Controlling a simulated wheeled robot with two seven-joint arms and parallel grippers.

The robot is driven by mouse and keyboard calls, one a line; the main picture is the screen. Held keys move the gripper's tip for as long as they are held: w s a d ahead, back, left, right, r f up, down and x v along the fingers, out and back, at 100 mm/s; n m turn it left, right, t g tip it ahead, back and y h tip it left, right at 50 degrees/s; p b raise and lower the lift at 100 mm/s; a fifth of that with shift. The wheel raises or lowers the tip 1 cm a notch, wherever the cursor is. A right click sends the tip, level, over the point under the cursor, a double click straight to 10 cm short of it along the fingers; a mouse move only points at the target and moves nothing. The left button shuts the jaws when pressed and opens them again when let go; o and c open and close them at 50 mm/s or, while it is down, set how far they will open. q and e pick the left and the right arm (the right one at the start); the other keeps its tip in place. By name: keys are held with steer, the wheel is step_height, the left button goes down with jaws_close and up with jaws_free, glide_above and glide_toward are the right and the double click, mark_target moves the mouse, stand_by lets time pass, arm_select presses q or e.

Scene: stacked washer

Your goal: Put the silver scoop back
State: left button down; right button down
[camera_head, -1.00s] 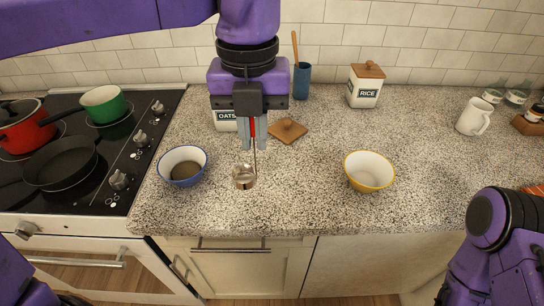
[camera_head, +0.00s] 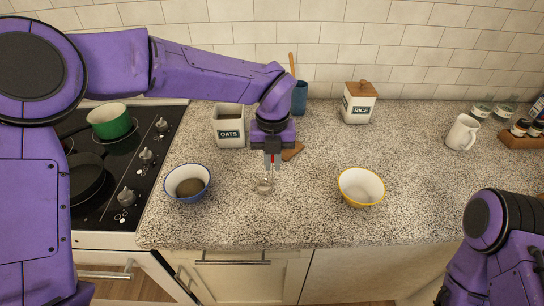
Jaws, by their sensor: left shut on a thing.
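My left gripper (camera_head: 271,164) points down over the counter, shut on the silver scoop (camera_head: 265,186) by its upright handle. The scoop's cup hangs at or just above the counter; I cannot tell whether it touches. The white OATS canister (camera_head: 229,127) stands open, behind and left of the gripper. Its wooden lid (camera_head: 292,152) lies on the counter, partly hidden behind the gripper. A blue-rimmed bowl (camera_head: 187,183) with brownish contents is left of the scoop. A yellow-rimmed bowl (camera_head: 361,187) is to the right and looks empty. My right gripper is out of view.
A closed RICE canister (camera_head: 359,103) and a blue utensil holder (camera_head: 299,97) stand by the wall. A white jug (camera_head: 462,132) is at the right. The stove with a green pot (camera_head: 109,121) is at left. Counter between the bowls is mostly clear.

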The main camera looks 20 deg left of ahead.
arm_select(q)
steer(key=shift+s+f, duration=0.1)
steer(key=shift+f, duration=0.05)
steer(key=c, duration=1.2)
jaws_free()
step_height(320, 180, up, 12)
steer(key=shift+r+b, duration=0.25)
steer(key=shift+b, duration=0.25)
